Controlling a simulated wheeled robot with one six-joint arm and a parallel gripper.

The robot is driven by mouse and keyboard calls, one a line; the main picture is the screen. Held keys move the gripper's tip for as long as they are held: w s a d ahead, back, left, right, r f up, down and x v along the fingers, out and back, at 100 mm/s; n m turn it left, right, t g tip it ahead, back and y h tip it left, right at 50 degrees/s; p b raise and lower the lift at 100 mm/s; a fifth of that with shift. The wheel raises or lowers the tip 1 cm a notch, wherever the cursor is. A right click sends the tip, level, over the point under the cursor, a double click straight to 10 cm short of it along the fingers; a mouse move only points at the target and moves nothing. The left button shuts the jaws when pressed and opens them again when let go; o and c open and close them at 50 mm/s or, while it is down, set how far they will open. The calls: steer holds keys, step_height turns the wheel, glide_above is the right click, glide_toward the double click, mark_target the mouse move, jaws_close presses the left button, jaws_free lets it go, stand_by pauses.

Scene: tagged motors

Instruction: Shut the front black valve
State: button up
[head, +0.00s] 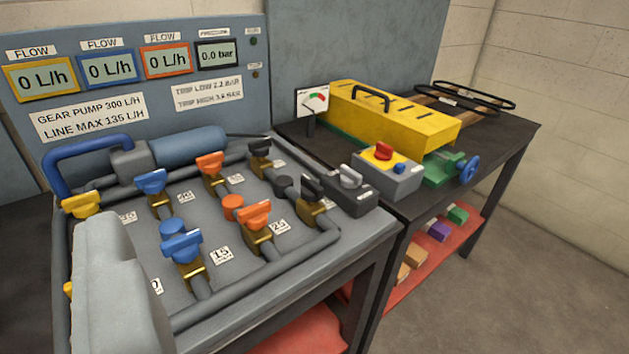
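The front black valve (311,188) is at the right end of the front row on the grey pump bench, with a dark lever on a brass body. A round black cap (283,186) sits just behind it on the same line, and the back black valve (259,148) is farther up. I cannot tell for sure whether the front lever lies along or across its pipe. A pale grey rounded part of my own body fills the lower left. My gripper's fingers are not seen, and nothing touches the valve.
The front orange valve (254,216) and front blue valve (182,247) stand to its left. A dark box with a grey knob (349,178) sits close on its right, then a red-and-yellow switch box (386,170). The displays read zero. Floor at the right is clear.

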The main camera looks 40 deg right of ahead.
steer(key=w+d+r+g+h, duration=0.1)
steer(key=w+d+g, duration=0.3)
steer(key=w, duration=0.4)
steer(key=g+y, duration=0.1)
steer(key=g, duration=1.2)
glide_above(312, 181)
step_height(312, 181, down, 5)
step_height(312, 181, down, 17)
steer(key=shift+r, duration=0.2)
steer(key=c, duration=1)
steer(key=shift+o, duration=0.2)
